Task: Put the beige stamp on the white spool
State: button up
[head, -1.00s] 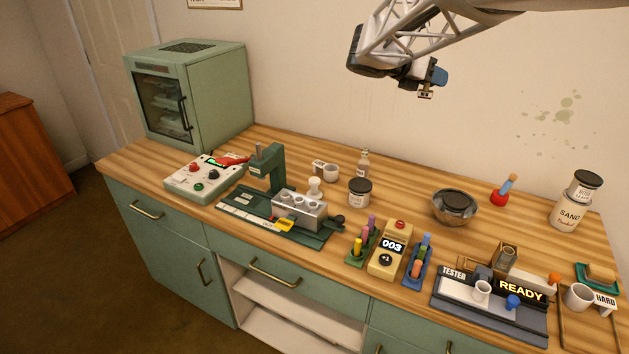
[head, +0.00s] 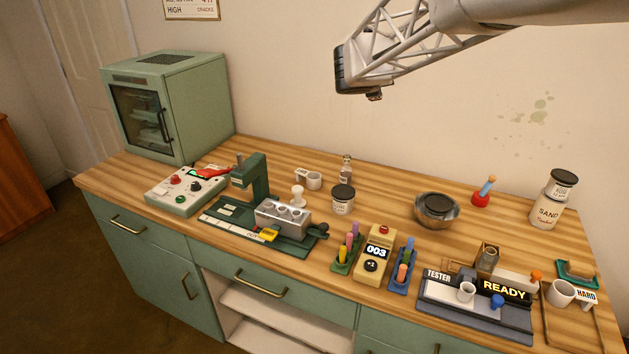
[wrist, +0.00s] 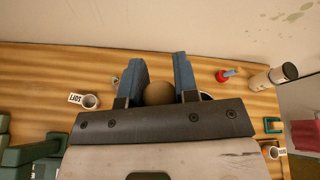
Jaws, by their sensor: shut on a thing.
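My gripper (wrist: 158,85) shows in the wrist view with its two blue fingers on either side of a rounded brownish-beige thing, which I take to be the beige stamp (wrist: 158,94). Only its rounded top shows; its lower part is hidden behind the gripper body. In the head view my arm is high above the back of the table, and the fingers and the held thing are hidden. The white spool (head: 298,195) stands upright on the table behind the grey block of the green press, well below and to the left of the arm's end.
A black-lidded jar (head: 343,199) stands close right of the spool, and a white cup (head: 314,180) and small bottle (head: 346,168) behind it. The green press (head: 255,178) rises at its left. A metal bowl (head: 437,210) is farther right. Bare wood lies between jar and bowl.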

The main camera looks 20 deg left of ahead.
jog(key=shift+s+a+n+g+y, duration=1.9)
jog(key=shift+s+a+n+y, duration=1.85)
jog(key=shift+a+n+y, duration=1.15)
jog(key=s+a+r+n+g+y, duration=0.15)
jog(key=s+n+g+y, duration=0.35)
jog(key=s+n+g, duration=0.5)
jog(key=f+m, duration=0.1)
jog(key=f, duration=0.7)
jog(key=s+f+m+t, duration=0.1)
jog(key=f, duration=0.8)
jog(key=s+f+m, duration=0.1)
jog(key=f, duration=0.8)
jog(key=shift+s+a+f, duration=0.15)
jog(key=shift+f, duration=0.1)
jog(key=shift+w+a+f, duration=0.25)
jog(key=shift+w+a, duration=1.5)
jog(key=shift+w, duration=0.3)
jog(key=shift+w+a+f, duration=0.25)
jog(key=shift+w+a, duration=1.45)
jog(key=shift+w, duration=0.3)
jog(key=shift+w+a+f, duration=0.25)
jog(key=shift+w+a, duration=1.5)
jog(key=shift+w, duration=0.3)
